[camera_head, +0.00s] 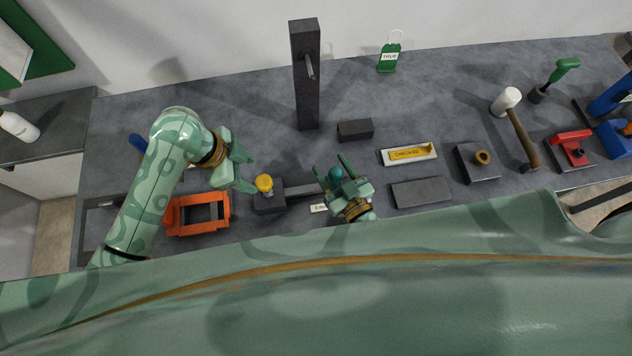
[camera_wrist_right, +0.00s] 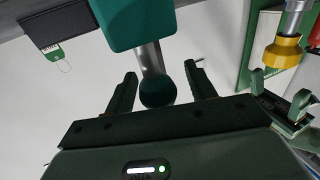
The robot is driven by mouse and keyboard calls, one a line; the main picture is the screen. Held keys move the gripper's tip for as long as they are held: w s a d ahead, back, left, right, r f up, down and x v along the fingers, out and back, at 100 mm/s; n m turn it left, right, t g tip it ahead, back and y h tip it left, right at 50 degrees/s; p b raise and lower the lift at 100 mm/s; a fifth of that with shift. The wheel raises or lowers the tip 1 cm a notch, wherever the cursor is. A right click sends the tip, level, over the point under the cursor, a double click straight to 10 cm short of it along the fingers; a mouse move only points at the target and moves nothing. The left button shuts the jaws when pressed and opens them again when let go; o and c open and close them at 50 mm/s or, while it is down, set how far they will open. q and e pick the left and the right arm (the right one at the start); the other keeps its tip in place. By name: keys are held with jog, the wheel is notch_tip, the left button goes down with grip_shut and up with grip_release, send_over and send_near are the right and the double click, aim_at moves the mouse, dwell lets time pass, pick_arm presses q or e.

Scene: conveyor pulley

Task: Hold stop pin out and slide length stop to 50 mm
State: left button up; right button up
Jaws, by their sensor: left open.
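The yellow stop pin knob (camera_head: 264,184) stands on a dark block (camera_head: 268,202) at the left end of a grey rail (camera_head: 302,191). My left gripper (camera_head: 243,168) is open, just left of the knob and apart from it. In the right wrist view the yellow knob (camera_wrist_right: 283,52) and my left gripper's fingers (camera_wrist_right: 281,97) show at the right. The teal length stop (camera_wrist_right: 134,22) has a metal stem and round dark knob (camera_wrist_right: 158,91). My right gripper (camera_wrist_right: 160,84) is open, its fingers on either side of this knob with gaps visible. In the head view, my right gripper (camera_head: 333,169) partly hides the length stop.
An orange frame (camera_head: 168,217) lies left of the rail. A tall dark post (camera_head: 306,85) and a small dark block (camera_head: 355,130) stand behind it. A yellow "CHECKED" tray (camera_head: 409,154), a grey plate (camera_head: 421,192) and a mallet (camera_head: 520,130) lie to the right.

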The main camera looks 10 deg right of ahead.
jog(key=v, duration=0.7)
dwell(0.4)
jog(key=shift+d+r, duration=0.1)
dwell(0.4)
